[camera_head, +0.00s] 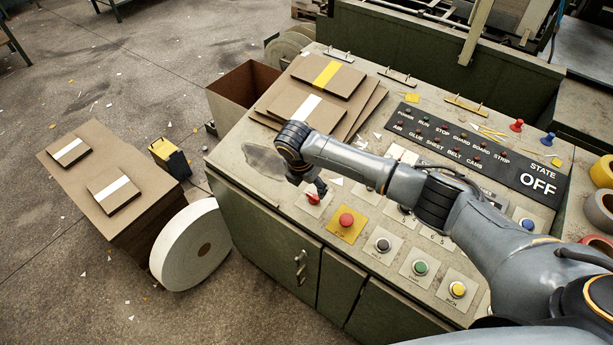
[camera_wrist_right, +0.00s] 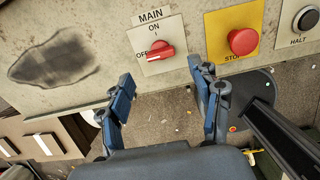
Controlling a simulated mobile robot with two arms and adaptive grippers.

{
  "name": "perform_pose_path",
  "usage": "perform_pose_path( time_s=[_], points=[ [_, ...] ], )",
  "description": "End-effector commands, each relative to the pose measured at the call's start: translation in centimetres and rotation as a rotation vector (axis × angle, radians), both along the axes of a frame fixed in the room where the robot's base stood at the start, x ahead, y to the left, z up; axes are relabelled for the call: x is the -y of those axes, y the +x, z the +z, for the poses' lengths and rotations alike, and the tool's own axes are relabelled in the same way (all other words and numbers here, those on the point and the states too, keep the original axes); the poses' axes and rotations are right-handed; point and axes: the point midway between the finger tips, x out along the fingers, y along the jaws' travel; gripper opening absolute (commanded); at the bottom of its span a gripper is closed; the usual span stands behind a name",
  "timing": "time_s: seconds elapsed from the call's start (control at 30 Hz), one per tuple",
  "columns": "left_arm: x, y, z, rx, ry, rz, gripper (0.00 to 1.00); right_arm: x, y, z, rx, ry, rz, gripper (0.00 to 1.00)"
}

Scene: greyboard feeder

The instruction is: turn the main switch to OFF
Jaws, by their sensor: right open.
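The main switch is a red knob (camera_wrist_right: 160,51) on a white plate marked MAIN, with ON above and OFF at its left. In the right wrist view its grip bar lies nearly level, with one end beside the OFF label. It also shows in the head view (camera_head: 313,198), partly covered by my right gripper. My right gripper (camera_wrist_right: 160,80) is open and empty, its two fingers apart just below the switch plate and not touching the knob. The state display (camera_head: 538,182) reads OFF. My left gripper is not in view.
A red stop button (camera_head: 346,220) on a yellow plate sits right of the switch, with a black HALT button (camera_head: 382,245) beyond it. More buttons line the panel's front edge. Cardboard sheets (camera_head: 335,78) lie at the back left. A white roll (camera_head: 190,245) stands on the floor.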

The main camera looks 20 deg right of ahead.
Motion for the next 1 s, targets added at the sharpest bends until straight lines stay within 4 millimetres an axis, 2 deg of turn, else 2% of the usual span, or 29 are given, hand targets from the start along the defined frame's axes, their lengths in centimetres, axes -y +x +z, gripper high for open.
perform_pose_path(
  time_s=[0.13,0.33,0.53,1.0],
  points=[
    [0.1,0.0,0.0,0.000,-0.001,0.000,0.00,-0.6,-0.4,3.0,0.002,0.002,0.001,0.64],
    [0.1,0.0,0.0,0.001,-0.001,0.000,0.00,-1.1,-0.8,5.2,0.000,0.000,0.000,0.64],
    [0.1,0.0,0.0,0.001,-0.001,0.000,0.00,-1.1,-1.0,5.7,-0.002,0.000,-0.001,0.64],
    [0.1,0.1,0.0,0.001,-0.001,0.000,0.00,-1.5,-1.3,5.3,-0.002,0.010,-0.007,0.64]
  ],
)
